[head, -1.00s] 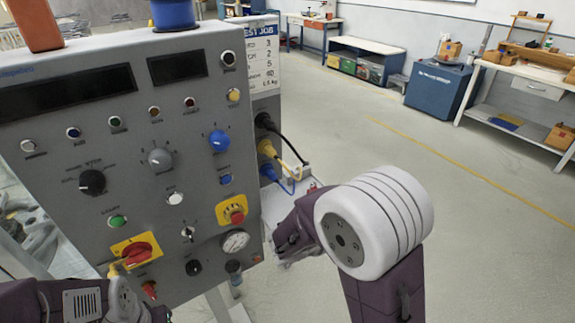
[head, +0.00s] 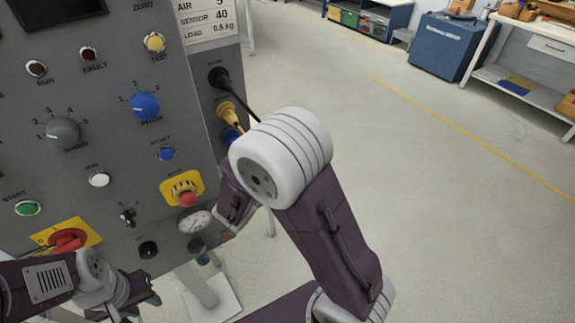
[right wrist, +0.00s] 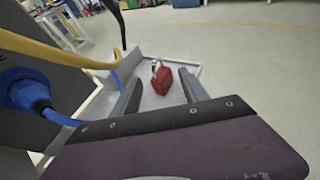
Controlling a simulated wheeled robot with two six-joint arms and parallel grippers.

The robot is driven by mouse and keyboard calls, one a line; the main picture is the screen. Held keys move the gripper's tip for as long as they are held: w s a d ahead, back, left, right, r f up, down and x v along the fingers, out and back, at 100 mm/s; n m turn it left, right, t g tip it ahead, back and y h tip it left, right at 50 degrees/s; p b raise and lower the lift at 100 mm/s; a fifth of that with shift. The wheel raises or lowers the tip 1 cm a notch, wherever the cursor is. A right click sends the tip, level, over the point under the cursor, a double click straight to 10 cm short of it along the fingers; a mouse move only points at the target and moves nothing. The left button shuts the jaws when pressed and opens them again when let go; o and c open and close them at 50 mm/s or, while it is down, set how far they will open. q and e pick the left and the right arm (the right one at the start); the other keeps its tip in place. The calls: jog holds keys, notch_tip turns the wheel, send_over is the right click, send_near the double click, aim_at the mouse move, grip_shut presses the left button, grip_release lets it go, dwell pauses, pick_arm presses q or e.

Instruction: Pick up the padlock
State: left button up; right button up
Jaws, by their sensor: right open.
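My right gripper (right wrist: 160,76) is open, with one finger on each side of the padlock in the picture; I see no contact. In the head view the padlock is hidden behind my right arm, and the right gripper is mostly hidden too. My left gripper (head: 138,298) is at the lower left of the head view, in front of the panel; its jaw opening is unclear.
The grey control panel (head: 110,120) fills the left, with a red rotary switch (head: 68,240) and a yellow-based red button (head: 184,192) standing out. A yellow cable (right wrist: 60,52) and a blue plug (right wrist: 25,90) are close beside my right gripper. Open floor (head: 430,200) lies to the right.

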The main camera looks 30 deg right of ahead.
jog(key=x, duration=0.6)
jog(key=shift+d+r+b, duration=0.1)
jog(key=shift+d+b, duration=0.05)
jog(key=shift+b, duration=0.15)
jog(key=shift+s+r, duration=0.1)
grip_shut()
